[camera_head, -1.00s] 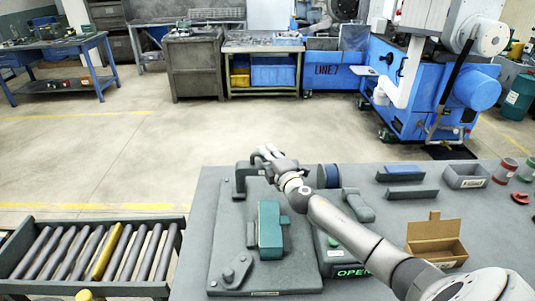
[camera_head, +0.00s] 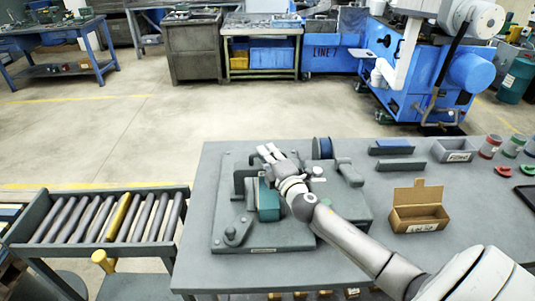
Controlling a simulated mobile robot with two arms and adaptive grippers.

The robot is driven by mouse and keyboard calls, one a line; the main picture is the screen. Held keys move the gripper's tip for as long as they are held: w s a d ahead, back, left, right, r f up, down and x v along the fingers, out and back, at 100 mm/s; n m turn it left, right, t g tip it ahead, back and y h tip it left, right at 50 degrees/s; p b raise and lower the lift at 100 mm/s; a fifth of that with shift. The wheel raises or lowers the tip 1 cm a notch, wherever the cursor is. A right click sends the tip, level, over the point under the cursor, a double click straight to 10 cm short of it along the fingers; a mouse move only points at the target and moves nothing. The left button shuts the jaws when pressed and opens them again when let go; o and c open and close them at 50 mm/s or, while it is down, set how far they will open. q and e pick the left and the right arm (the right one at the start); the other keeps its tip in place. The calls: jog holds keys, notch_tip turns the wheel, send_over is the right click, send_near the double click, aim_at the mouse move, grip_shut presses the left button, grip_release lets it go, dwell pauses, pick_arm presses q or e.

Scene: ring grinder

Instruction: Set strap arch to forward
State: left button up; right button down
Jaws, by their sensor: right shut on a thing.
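The strap arch (camera_head: 239,181) is a dark grey bar that stands on the grey fixture plate (camera_head: 225,211), near its back left. My right gripper (camera_head: 268,152) is at the arch's right end and is shut on it; the hand and wrist hide the contact. A teal block (camera_head: 265,206) stands upright on the plate just in front of the arch, partly behind my right wrist. A grey lever on a round base (camera_head: 236,231) is at the plate's front left. My left gripper is out of view.
A roller conveyor (camera_head: 105,218) stands to the left. My right arm crosses the table's front right.

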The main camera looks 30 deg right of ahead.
jog(key=shift+s+a+f, duration=0.1)
jog(key=shift+a+f, duration=0.05)
jog(key=shift+f, duration=0.1)
jog(key=c, duration=1.7)
grip_release()
jog(key=shift+s+r, duration=0.2)
jog(key=s, duration=0.4)
jog(key=s+a, duration=0.1)
jog(key=s, duration=0.3)
jog(key=s+a, duration=0.1)
jog(key=s, duration=0.3)
